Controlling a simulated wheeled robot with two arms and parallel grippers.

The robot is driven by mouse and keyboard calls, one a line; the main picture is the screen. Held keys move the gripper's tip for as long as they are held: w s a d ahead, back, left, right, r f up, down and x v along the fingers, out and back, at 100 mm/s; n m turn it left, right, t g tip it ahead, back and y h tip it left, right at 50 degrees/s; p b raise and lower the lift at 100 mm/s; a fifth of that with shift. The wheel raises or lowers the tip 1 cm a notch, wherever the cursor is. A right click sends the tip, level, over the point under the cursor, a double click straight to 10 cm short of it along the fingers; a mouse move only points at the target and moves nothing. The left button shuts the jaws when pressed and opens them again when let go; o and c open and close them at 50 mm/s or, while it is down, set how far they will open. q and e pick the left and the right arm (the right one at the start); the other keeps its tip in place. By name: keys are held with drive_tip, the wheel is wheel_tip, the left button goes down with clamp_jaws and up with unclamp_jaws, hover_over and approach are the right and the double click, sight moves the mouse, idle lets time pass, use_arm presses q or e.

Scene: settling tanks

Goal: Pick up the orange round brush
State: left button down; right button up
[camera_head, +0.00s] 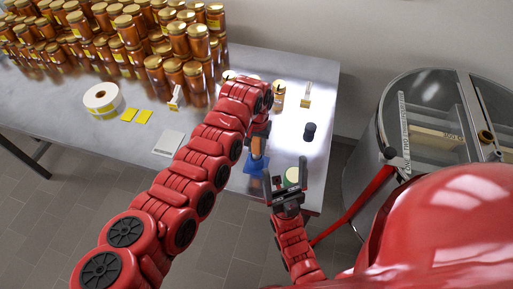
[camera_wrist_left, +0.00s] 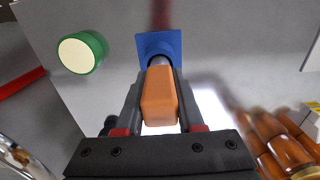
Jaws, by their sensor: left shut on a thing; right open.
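The orange brush (camera_head: 257,146) is near the front right of the steel table. Its block-like orange handle (camera_wrist_left: 159,95) shows in the left wrist view, with a grey round collar at its far end. My left gripper (camera_wrist_left: 159,82) is shut on the handle, a finger on each side. In the head view my left gripper (camera_head: 262,130) is partly hidden by its arm. A blue square (camera_wrist_left: 158,44) lies at the collar's end; whether it is part of the brush is unclear. My right gripper (camera_head: 288,184) is open near the table's front edge.
A green cylinder with a cream top (camera_head: 293,174) stands by my right gripper. A black cylinder (camera_head: 310,131) and a small stand (camera_head: 305,95) are to the right. Honey jars (camera_head: 130,35), a label roll (camera_head: 103,97) and a white pad (camera_head: 168,143) are left. A steel tank (camera_head: 375,160) stands beyond the table.

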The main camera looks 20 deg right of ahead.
use_arm(q)
wheel_tip(320, 180, up, 9)
drive_tip(key=b, duration=0.3)
drive_tip(key=shift+w+f, duration=0.1)
drive_tip(key=shift+f, duration=0.1)
drive_tip(key=shift+r+b, duration=0.3)
drive_tip(key=shift+r, duration=0.25)
